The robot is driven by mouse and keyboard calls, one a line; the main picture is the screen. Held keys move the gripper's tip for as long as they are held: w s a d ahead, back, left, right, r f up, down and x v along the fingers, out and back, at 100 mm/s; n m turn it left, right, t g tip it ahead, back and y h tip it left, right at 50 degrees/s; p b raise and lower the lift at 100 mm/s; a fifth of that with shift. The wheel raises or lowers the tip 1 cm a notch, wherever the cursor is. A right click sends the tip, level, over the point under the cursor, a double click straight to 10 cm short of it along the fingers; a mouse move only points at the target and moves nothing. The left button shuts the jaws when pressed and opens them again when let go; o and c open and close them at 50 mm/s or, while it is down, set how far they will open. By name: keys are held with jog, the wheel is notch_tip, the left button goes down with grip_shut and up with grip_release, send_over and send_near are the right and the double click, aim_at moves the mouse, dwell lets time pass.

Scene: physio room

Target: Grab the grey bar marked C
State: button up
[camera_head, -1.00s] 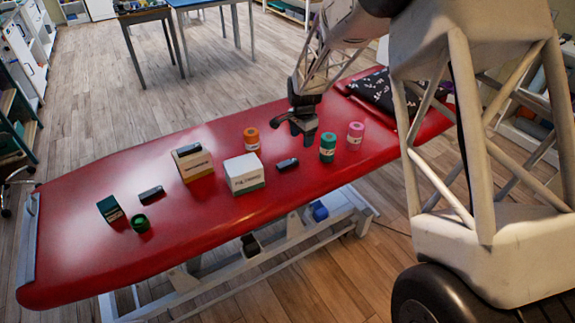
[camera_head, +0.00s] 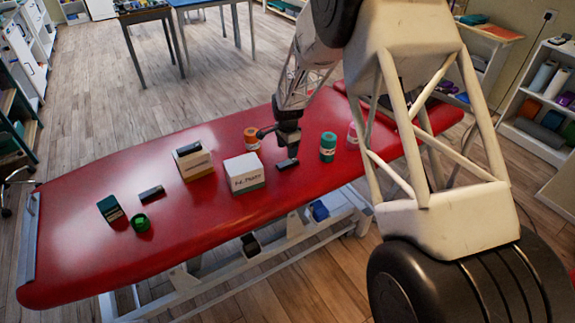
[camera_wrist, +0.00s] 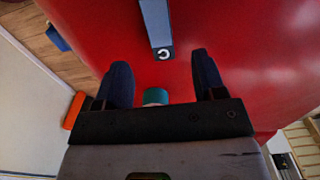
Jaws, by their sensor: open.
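The grey bar marked C (camera_wrist: 155,22) lies on the red couch top, and its end with the white C label faces my gripper in the wrist view. My gripper (camera_wrist: 160,62) is open, with one dark finger on each side of the line of the bar. The labelled end is at about fingertip level in the picture, with gaps on both sides; I cannot tell the height between them. In the head view the bar (camera_head: 287,164) shows just below my gripper (camera_head: 286,145), right of a white box.
On the red couch (camera_head: 230,215) stand a white box (camera_head: 245,176), a yellow-and-white box (camera_head: 194,163) with a dark bar on top, an orange jar (camera_head: 251,138), a green jar (camera_head: 328,148) and a partly hidden pink jar (camera_head: 352,136). Another dark bar (camera_head: 151,192) lies left.

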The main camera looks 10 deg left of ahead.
aim_at(287, 163)
jog(key=shift+f, duration=0.9)
jog(key=shift+f, duration=2.6)
jog(key=c, duration=1)
jog(key=shift+r, duration=0.1)
